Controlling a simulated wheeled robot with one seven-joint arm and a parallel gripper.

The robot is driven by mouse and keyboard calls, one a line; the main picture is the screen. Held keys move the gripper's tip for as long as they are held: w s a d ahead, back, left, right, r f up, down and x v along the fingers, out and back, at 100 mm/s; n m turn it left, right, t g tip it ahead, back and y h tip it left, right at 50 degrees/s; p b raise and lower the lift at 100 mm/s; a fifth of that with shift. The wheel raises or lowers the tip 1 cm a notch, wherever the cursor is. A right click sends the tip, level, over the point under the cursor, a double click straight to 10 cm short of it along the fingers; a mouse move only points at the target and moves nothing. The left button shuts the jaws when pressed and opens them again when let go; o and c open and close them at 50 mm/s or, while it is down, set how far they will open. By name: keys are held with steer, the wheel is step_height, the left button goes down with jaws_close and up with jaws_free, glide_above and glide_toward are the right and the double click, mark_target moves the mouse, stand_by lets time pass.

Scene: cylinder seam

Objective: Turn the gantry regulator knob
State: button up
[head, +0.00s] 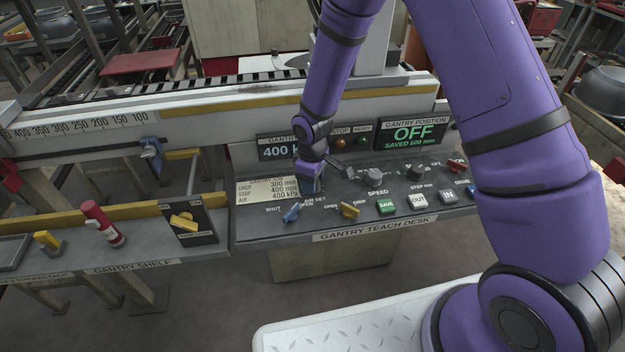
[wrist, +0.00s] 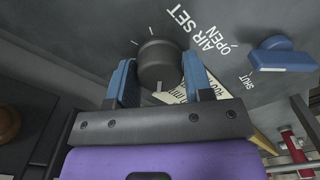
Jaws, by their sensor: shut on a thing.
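The regulator knob (wrist: 158,58) is a dark grey round knob on the desk panel, beside the words AIR SET. My gripper (wrist: 160,78) has its blue fingers on opposite sides of the knob and is shut on it. A pale pointer mark shows on the knob's near side. In the head view my gripper (head: 309,178) reaches down to the gantry teach desk (head: 290,228), and it hides the knob there. The gantry pressure display (head: 283,148) reads 400 k, with the rest of its text partly covered by my arm.
A blue lever (head: 291,212) marked SHUT and OPEN sits close in front of my gripper; it also shows in the wrist view (wrist: 284,55). A yellow lever (head: 348,210), a green SAVE button (head: 386,207) and a job card (head: 265,189) are nearby.

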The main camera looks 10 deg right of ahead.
steer(key=o, duration=0.9)
steer(key=shift+r, duration=0.1)
step_height(320, 180, up, 11)
steer(key=shift+f, duration=0.2)
